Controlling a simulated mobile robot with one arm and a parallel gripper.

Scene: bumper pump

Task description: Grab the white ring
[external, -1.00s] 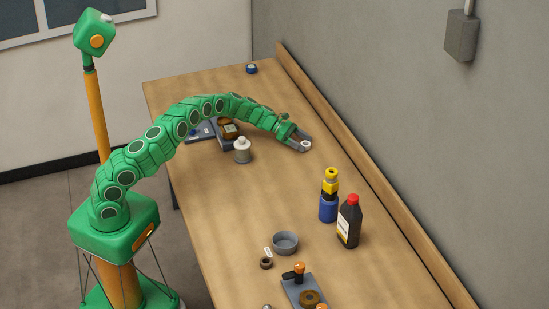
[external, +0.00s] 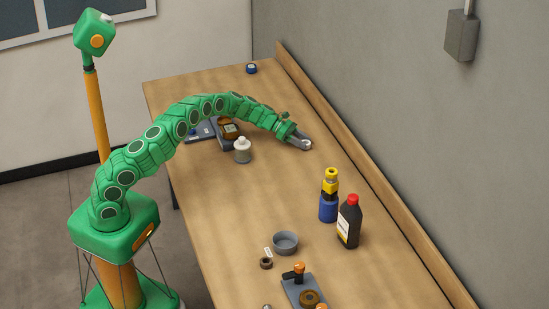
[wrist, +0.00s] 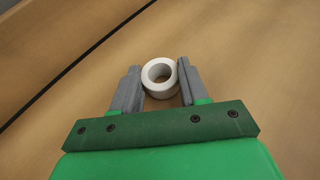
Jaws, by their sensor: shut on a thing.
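The white ring (wrist: 147,74) sits between the two grey fingers of my gripper (wrist: 161,80) in the wrist view. The fingers touch it on both sides, and its dark center hole faces the camera. In the external view my gripper (external: 301,143) is low over the far part of the table, and the white ring (external: 307,144) shows small at its fingertips. My gripper is shut on the ring. I cannot tell whether the ring still touches the table.
The wooden table (external: 215,205) has a raised back edge (external: 355,160) close to my gripper. A white bottle (external: 242,151), a blue and yellow bottle (external: 329,197), a dark red-capped bottle (external: 349,222) and a grey bowl (external: 286,243) stand nearer. The table's middle is clear.

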